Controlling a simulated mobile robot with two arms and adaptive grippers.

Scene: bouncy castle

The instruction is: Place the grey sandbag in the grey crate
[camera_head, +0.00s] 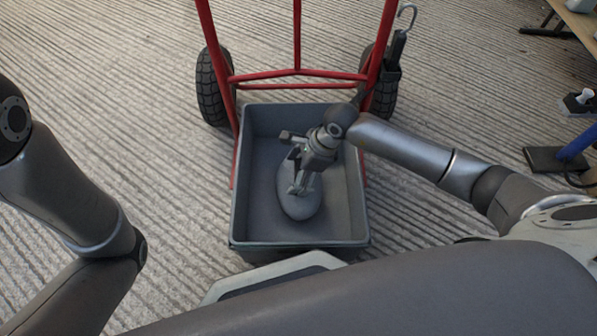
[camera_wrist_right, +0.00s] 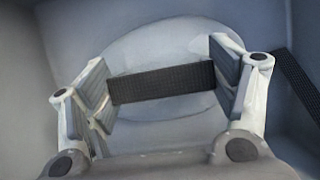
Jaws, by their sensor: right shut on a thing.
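The grey sandbag (camera_head: 299,208) is a rounded grey bag inside the walls of the grey crate (camera_head: 300,243). My right gripper (camera_head: 302,187) reaches down into the crate from above and is shut on the bag's black strap. In the right wrist view the strap (camera_wrist_right: 165,82) runs between the two fingers, with the sandbag (camera_wrist_right: 165,42) just beyond them. I cannot tell whether the bag's underside touches the crate floor. My left arm shows at the left of the head view, but its gripper is out of the picture.
The crate sits on a red hand truck (camera_head: 300,73) with black wheels (camera_head: 211,86). A blue post on a dark base (camera_head: 556,160) stands at the right.

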